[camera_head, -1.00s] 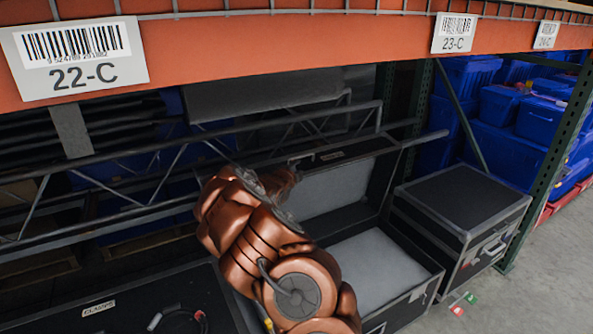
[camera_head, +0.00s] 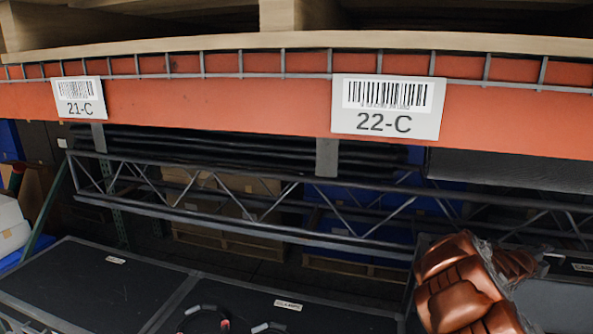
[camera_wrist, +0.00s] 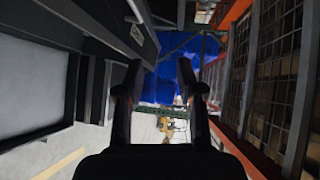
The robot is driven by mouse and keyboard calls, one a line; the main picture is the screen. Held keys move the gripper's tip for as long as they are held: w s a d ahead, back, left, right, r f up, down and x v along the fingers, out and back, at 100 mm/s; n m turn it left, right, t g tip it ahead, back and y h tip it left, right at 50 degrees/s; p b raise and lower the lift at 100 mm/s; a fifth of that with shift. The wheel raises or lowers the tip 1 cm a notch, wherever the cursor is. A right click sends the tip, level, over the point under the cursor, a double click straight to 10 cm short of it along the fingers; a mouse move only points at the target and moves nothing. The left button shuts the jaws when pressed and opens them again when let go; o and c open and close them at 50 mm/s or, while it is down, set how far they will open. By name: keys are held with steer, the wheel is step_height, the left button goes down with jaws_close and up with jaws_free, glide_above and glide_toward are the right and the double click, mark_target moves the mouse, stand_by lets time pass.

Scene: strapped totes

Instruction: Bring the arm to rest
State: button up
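In the head view I cannot make out the gripper's fingers.
An orange shelf beam (camera_head: 250,110) with labels 21-C and 22-C spans the head view. Below it are a metal truss (camera_head: 240,225) and black cases (camera_head: 75,290). Blue totes (camera_wrist: 175,75) show beyond the gripper.

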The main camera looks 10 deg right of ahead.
steer(key=s+a+r+m+g+h, duration=0.1)
steer(key=s+a+r+m, duration=0.15)
steer(key=r+m, duration=0.3)
steer(key=s+a+r+m+g+h, duration=0.1)
steer(key=s+a+r+m+g, duration=0.15)
steer(key=r+m, duration=0.35)
steer(key=s+a+r+m+g+y, duration=0.25)
steer(key=s+a+r+m, duration=0.35)
steer(key=a+m, duration=0.45)
steer(key=s+a+f+m+y, duration=0.5)
steer(key=a+f, duration=0.1)
steer(key=a, duration=0.9)
steer(key=s+a+f+m+y, duration=0.5)
steer(key=s+a+f+m, duration=0.1)
steer(key=a, duration=1)
steer(key=s+a+f+m+y, duration=0.5)
steer(key=a+f, duration=0.2)
steer(key=a, duration=0.8)
steer(key=shift+s+a+m+t, duration=0.2)
steer(key=shift+a+m+t, duration=0.2)
steer(key=shift+d+f, duration=0.1)
